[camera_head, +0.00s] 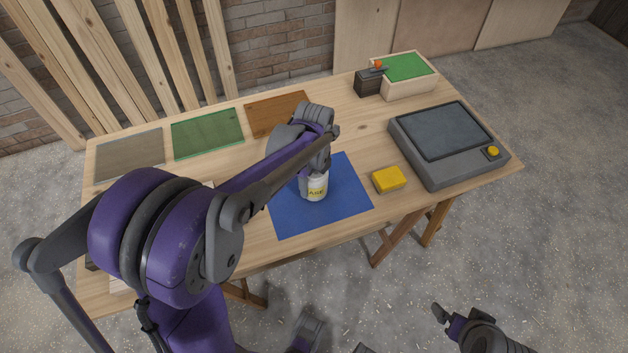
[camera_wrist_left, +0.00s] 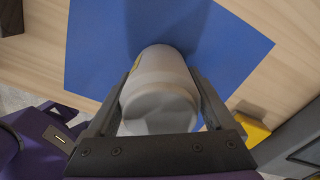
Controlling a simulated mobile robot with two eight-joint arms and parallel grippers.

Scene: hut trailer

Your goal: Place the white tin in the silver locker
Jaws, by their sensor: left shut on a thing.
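The white tin (camera_head: 317,188) with a yellowish label stands on or just above the blue mat (camera_head: 345,205) on the wooden table. My left gripper (camera_head: 313,182) reaches down over it and is shut on it. In the left wrist view the tin (camera_wrist_left: 160,95) sits between the two fingers of my left gripper (camera_wrist_left: 160,105), with its pale round end facing the camera. My right gripper (camera_head: 447,316) shows at the lower right, apart from the table; its fingers are too unclear to judge. No silver locker is seen in either view.
A yellow block (camera_head: 389,180) lies right of the mat, beside a grey flat device (camera_head: 450,145). A green-topped box (camera_head: 407,75) stands at the back right. Grey, green and brown sheets (camera_head: 207,133) line the back of the table. Planks lean on the brick wall.

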